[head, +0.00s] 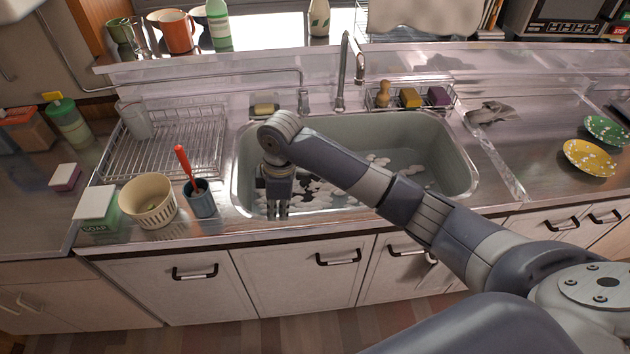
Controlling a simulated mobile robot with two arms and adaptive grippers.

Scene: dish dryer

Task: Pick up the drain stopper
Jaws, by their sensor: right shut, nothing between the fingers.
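I cannot pick out the drain stopper; foam, water and my right arm cover parts of the sink. The grey-green sink (440,150) holds water with patches of white foam (330,197). My right gripper (278,212) points down at the left front part of the sink, close to its front rim. Its fingers are shut with nothing seen between them. Whether the fingertips touch the water or foam I cannot tell. My left gripper is not in view.
A chrome faucet (343,80) rises behind the sink. A yellow plate (590,158) and a green plate (606,130) lie on the right counter.

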